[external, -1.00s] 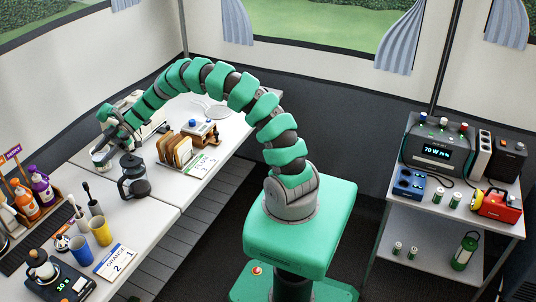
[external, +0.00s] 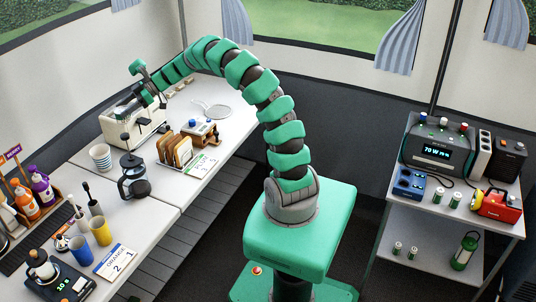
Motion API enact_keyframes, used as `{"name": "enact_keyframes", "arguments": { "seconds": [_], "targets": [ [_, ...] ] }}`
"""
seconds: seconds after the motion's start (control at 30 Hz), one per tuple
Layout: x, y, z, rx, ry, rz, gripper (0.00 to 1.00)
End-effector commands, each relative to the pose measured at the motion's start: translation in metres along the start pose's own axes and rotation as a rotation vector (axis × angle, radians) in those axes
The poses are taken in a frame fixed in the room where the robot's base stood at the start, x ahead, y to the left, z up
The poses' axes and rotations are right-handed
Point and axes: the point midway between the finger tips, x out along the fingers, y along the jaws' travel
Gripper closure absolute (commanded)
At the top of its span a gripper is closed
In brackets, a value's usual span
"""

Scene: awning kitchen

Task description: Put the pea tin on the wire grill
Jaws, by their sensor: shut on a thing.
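My gripper (external: 122,109) is at the far left, low over the cream box-shaped appliance (external: 117,132). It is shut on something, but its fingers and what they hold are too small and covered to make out. I cannot pick out the pea tin for certain anywhere. A pale, flat round thing with a handle (external: 218,111) lies on the back part of the white table and looks like the wire grill. It is well to the right of my gripper, and nothing is seen on it.

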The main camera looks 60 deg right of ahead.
Motion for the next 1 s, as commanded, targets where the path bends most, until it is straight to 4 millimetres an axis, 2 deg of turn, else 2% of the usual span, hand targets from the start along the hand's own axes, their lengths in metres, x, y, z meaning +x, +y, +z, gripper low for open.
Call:
{"name": "enact_keyframes", "arguments": {
  "seconds": [0.03,0.1,0.3,0.47,0.6,0.8,1.0],
  "targets": [
    [-0.021,0.010,0.009,0.021,0.000,0.050,0.72],
    [-0.050,0.022,0.020,0.048,0.000,0.116,0.72],
    [-0.136,0.043,0.052,0.125,0.002,0.302,0.72],
    [-0.205,0.046,0.079,0.188,0.001,0.459,0.72],
    [-0.263,0.039,0.104,0.244,0.003,0.592,0.72],
    [-0.317,0.022,0.130,0.301,0.002,0.725,0.72],
    [-0.350,0.006,0.148,0.339,0.001,0.815,0.72]
  ]
}}
